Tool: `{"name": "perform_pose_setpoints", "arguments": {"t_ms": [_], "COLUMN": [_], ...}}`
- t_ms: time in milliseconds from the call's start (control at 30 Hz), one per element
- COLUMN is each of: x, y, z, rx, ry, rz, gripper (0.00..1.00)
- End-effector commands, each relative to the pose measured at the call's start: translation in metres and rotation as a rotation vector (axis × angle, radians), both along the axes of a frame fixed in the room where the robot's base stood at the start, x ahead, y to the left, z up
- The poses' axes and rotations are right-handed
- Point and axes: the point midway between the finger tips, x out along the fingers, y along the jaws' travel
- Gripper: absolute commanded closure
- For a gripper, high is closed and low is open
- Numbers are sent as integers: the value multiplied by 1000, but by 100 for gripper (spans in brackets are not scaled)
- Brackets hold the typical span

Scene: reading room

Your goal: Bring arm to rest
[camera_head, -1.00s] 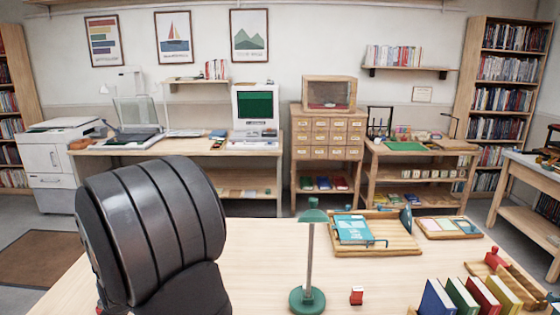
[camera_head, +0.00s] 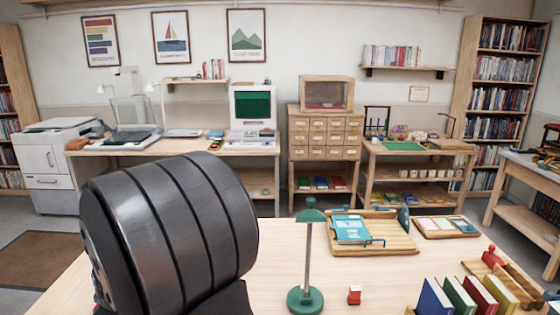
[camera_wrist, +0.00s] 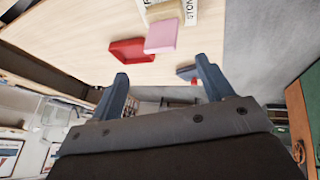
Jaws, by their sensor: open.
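My gripper (camera_wrist: 163,75) shows in the wrist view with its two blue-grey fingers spread apart. Nothing is between the fingertips. In the head view a large dark part of my arm fills the lower left, and the gripper itself cannot be seen there. The wrist view is strongly tilted, with the wooden tabletop (camera_wrist: 75,35) beyond the fingers. A red tray-like piece (camera_wrist: 130,50) and a pink block (camera_wrist: 161,36) lie on that tabletop, apart from the fingers.
On the near table stand a green lamp (camera_head: 306,299), a small red item (camera_head: 354,295), a wooden tray (camera_head: 400,243) with a teal book (camera_head: 351,229), and several upright books (camera_head: 434,299) at right. A card-drawer cabinet (camera_head: 325,138) stands behind. The table's middle is mostly clear.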

Motion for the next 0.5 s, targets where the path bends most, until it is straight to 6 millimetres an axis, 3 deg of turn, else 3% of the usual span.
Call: {"name": "perform_pose_setpoints", "arguments": {"t_ms": [500], "x": [22], "y": [28], "z": [-60], "rx": [2], "ry": [-1], "rz": [0], "gripper": [27]}}
